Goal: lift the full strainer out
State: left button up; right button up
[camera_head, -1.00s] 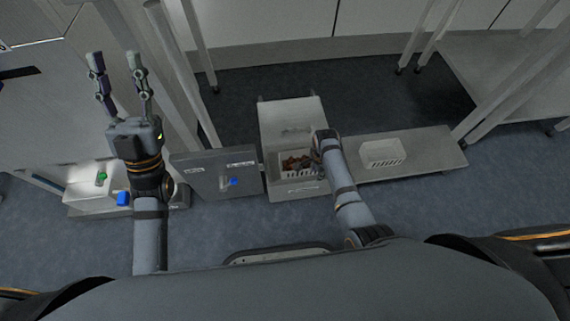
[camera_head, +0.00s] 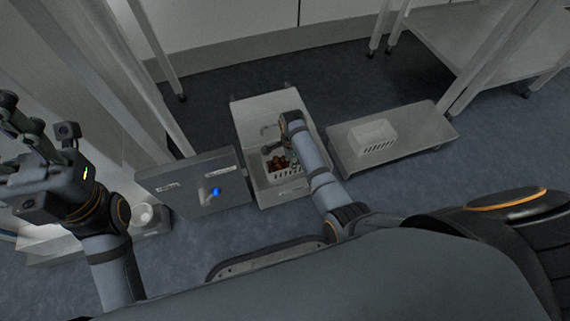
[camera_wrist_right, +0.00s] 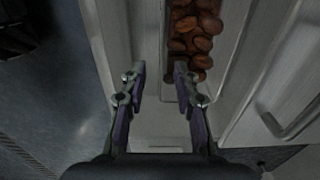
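The white strainer (camera_head: 293,172) sits inside an open white box (camera_head: 240,125) in the head view. Brown dates (camera_head: 275,164) lie in it. They also show in the right wrist view (camera_wrist_right: 197,38). My right gripper (camera_wrist_right: 160,72) reaches down at the strainer. Its fingers are apart, with a pale wall edge between them and dates beside the right-hand finger. I cannot tell whether either finger touches the wall. My left gripper (camera_head: 20,112) is raised at the far left, away from the strainer, with its fingers apart and nothing seen between them.
A grey panel (camera_head: 180,190) with a blue knob (camera_head: 215,191) stands left of the box. Table legs rise behind, and floor shows between box and bench.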

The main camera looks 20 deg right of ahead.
aim_at(285, 162)
jog(key=f+b, duration=0.2)
jog(key=f, duration=0.1)
jog(key=f+b, duration=0.1)
jog(key=f, duration=0.1)
jog(key=shift+w+a+b, duration=0.1)
jog(key=shift+a+b, duration=0.15)
jog(key=shift+b, duration=0.1)
jog(key=shift+r, duration=0.1)
grip_shut()
